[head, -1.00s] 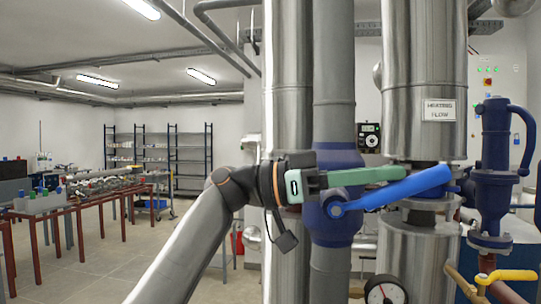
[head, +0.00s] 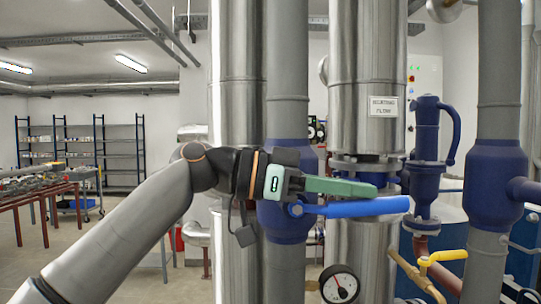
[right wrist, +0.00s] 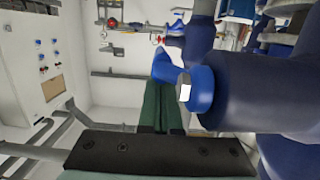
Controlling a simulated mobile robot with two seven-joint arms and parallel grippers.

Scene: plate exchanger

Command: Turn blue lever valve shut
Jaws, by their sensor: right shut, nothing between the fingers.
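The blue lever (head: 365,207) is on a dark blue valve body (head: 287,228) on the grey vertical pipe. It points right from its hub, almost level, in the head view. My right gripper (head: 370,190) is shut and empty. Its green fingers lie along the top side of the lever, close to it or touching; I cannot tell which. In the right wrist view, the green fingers (right wrist: 158,100) reach toward the lever (right wrist: 168,66), beside the round blue hub (right wrist: 200,90). My left gripper is not in view.
Shiny steel columns (head: 363,90) stand behind the lever. A round gauge (head: 339,285) sits below it. A blue fitting (head: 428,155) and a yellow handle (head: 442,257) are to the right. Another grey pipe with a blue body (head: 495,185) stands farther right.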

